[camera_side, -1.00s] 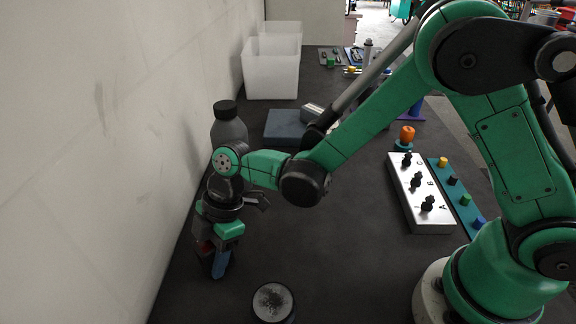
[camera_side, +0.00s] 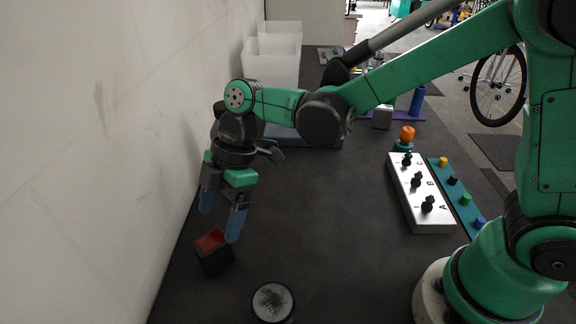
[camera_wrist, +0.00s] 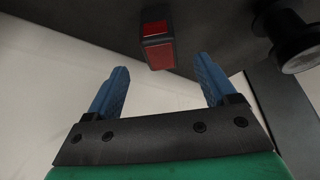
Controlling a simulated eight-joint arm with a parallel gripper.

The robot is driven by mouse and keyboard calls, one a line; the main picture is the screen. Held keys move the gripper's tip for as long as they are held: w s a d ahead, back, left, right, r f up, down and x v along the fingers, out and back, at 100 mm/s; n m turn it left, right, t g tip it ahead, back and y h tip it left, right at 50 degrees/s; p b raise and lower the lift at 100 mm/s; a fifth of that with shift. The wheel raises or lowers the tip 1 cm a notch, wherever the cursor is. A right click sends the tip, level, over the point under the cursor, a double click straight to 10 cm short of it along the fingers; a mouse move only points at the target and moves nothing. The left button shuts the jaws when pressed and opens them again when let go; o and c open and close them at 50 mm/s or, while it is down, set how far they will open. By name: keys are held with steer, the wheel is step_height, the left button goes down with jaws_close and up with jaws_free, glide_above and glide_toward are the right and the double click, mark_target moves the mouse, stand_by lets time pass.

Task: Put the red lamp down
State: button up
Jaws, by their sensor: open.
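The red lamp (camera_side: 211,243) is a small dark block with a red face on top. It stands on the dark bench top close to the left wall in the side view. In the wrist view the lamp (camera_wrist: 157,40) is beyond the fingertips, between their lines and apart from them. My gripper (camera_side: 220,222) is open and empty, just above the lamp, with its two blue fingers spread. The open fingers also show in the wrist view (camera_wrist: 160,75).
A round pale-topped thing (camera_side: 272,302) stands at the front. A white box with black knobs (camera_side: 421,196) and a teal strip with coloured buttons (camera_side: 457,190) lie to the right. White bins (camera_side: 271,66) stand at the back. The bench middle is clear.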

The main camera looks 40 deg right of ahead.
steer(key=s+d+r+m+t+h, duration=0.2)
steer(key=s+d+r+m+t, duration=0.1)
steer(key=d+m, duration=0.6)
steer(key=s+d+r+m+t+h, duration=0.2)
steer(key=d+m+t, duration=0.2)
steer(key=d+m, duration=0.5)
steer(key=shift+s+r, duration=0.4)
steer(key=shift+a, duration=0.1)
